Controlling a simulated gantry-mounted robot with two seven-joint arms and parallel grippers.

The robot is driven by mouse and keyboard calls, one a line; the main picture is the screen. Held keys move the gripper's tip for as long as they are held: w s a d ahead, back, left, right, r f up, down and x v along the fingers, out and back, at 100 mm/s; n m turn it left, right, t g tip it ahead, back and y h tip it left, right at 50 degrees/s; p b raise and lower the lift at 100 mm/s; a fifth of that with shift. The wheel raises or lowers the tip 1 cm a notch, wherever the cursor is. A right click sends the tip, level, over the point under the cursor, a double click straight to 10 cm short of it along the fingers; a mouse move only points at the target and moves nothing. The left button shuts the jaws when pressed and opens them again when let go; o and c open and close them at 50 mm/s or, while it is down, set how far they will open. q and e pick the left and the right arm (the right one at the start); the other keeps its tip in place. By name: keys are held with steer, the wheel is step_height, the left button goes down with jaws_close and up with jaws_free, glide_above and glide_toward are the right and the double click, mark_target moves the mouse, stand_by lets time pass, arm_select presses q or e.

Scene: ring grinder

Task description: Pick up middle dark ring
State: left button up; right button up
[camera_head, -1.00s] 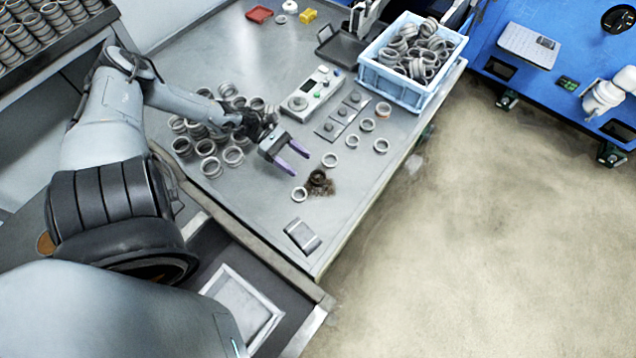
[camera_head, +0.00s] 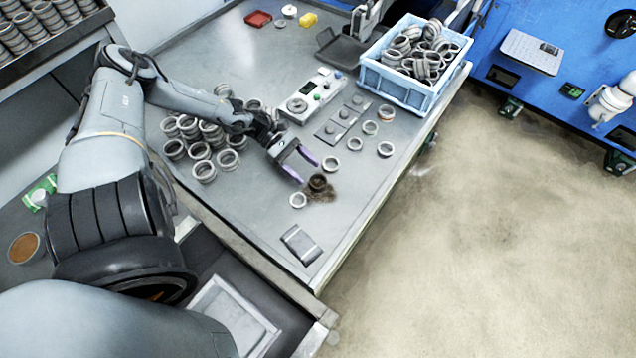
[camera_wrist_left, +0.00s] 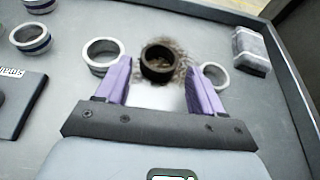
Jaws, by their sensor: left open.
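The dark ring (camera_head: 317,183) lies on the table in a patch of brown debris, between two light rings (camera_head: 330,164) and (camera_head: 298,200). In the left wrist view the dark ring (camera_wrist_left: 159,62) stands just beyond and between my fingertips, with one light ring (camera_wrist_left: 101,56) by the left finger and another (camera_wrist_left: 214,74) behind the right finger. My left gripper (camera_head: 302,168) has purple fingers that are spread and empty. It also shows open in the left wrist view (camera_wrist_left: 164,80). My right gripper is not in view.
A heap of rings (camera_head: 203,140) lies left of my left gripper. A control box (camera_head: 312,95), a plate with knobs (camera_head: 342,119) and a blue crate of rings (camera_head: 404,86) stand farther back. A small grey block (camera_head: 301,244) lies near the front edge.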

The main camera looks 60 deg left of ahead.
mark_target(324, 187)
arm_select(q)
steer(key=b+x, duration=0.1)
steer(key=x, duration=0.3)
steer(key=shift+d, duration=0.1)
steer(key=c, duration=0.9)
